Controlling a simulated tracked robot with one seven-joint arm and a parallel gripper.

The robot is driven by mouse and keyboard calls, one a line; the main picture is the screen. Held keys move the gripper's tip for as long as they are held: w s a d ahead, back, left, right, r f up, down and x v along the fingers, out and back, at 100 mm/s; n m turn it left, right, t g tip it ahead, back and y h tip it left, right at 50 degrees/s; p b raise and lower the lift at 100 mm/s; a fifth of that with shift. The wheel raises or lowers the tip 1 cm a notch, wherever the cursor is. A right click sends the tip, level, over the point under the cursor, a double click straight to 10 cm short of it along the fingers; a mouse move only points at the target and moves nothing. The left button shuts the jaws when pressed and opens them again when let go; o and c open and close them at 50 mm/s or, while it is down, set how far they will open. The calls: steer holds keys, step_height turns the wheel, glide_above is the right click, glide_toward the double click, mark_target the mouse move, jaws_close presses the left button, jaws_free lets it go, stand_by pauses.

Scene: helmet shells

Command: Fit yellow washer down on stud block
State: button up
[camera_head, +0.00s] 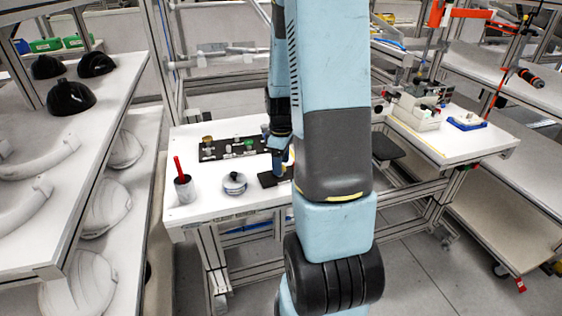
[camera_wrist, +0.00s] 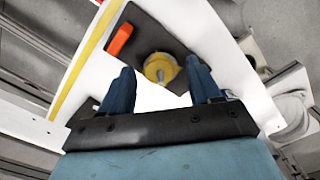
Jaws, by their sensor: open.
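In the wrist view, the yellow washer (camera_wrist: 150,64) shows as a round yellow ring over a dark plate (camera_wrist: 150,30). A grey stud (camera_wrist: 162,76) shows near the middle of the ring, so the washer appears to be around it. I cannot tell how far down the washer sits, and the block under it is hidden. My gripper (camera_wrist: 159,68) is open, with one blue finger on each side of the washer and visible gaps between. In the head view, my gripper (camera_head: 279,172) is low over the dark plate (camera_head: 268,180), partly behind my arm; the washer is hidden there.
An orange-red piece (camera_wrist: 120,39) lies on the dark plate beside the washer. On the white table (camera_head: 205,215), a cup with a red stick (camera_head: 184,188) and a lidded round pot (camera_head: 234,184) stand left of my gripper. A black board (camera_head: 225,152) with small parts lies behind.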

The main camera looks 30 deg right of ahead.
step_height(320, 180, up, 14)
steer(key=shift+f, duration=0.15)
stand_by(0.7)
stand_by(0.5)
steer(key=s+a+r+m+t, duration=0.5)
steer(key=s+a+r+m, duration=0.2)
steer(key=s+a+r, duration=0.7)
steer(key=shift+s+a+m+t, duration=0.3)
steer(key=shift+s+a, duration=0.85)
steer(key=shift+s, duration=0.35)
steer(key=shift+r, duration=0.1)
